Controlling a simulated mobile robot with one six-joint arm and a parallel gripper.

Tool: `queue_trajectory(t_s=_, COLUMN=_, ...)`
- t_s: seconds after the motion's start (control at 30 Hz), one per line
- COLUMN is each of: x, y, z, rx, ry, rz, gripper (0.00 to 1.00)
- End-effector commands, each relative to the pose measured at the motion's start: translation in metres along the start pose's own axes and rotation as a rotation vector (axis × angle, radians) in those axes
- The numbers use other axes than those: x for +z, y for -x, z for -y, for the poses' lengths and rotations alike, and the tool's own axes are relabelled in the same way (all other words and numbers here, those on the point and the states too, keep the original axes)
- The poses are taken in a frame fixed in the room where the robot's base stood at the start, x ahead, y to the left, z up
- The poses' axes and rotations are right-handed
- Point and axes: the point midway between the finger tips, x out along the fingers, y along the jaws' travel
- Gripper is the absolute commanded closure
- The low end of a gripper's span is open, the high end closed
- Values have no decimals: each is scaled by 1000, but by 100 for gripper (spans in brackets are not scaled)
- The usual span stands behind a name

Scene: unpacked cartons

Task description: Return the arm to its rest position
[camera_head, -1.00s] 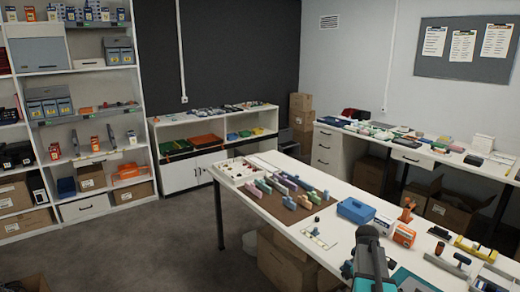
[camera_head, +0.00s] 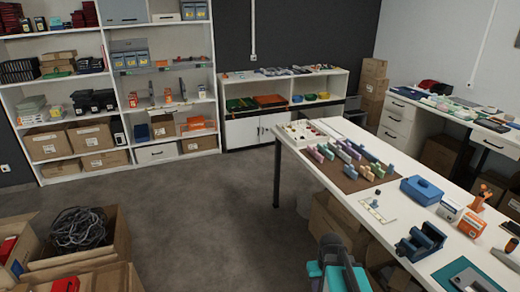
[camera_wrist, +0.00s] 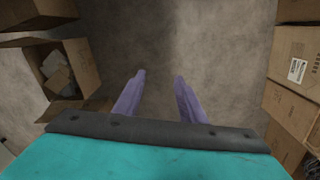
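My gripper (camera_wrist: 160,76) shows in the wrist view as two purple fingers, spread apart with nothing between them. It points at the bare grey floor, with cartons to either side. In the head view, part of my arm (camera_head: 335,265), grey and teal, rises at the bottom, in front of the table's long left edge. The fingers cannot be made out in the head view.
The white table (camera_head: 300,140) holds colored blocks, a blue box (camera_head: 421,190) and a blue vise (camera_head: 420,240). Open cartons (camera_head: 130,236) stand at lower left, one holding black cable. Shelves (camera_head: 107,118) line the back. The floor (camera_head: 215,215) between is clear.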

Motion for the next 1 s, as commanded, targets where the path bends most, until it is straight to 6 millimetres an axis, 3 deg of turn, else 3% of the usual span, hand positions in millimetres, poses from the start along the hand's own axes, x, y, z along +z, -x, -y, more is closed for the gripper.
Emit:
queue_trajectory(t_s=0.3, x=16, y=-13, z=60, rx=-33, ry=-44, rz=-9, gripper=63)
queue_trajectory(t_s=0.67, x=58, y=-63, z=63, rx=-36, ry=-45, rz=90, gripper=63)
queue_trajectory(t_s=1.0, x=130, y=-126, z=68, rx=-39, ry=-39, rz=237, gripper=63)
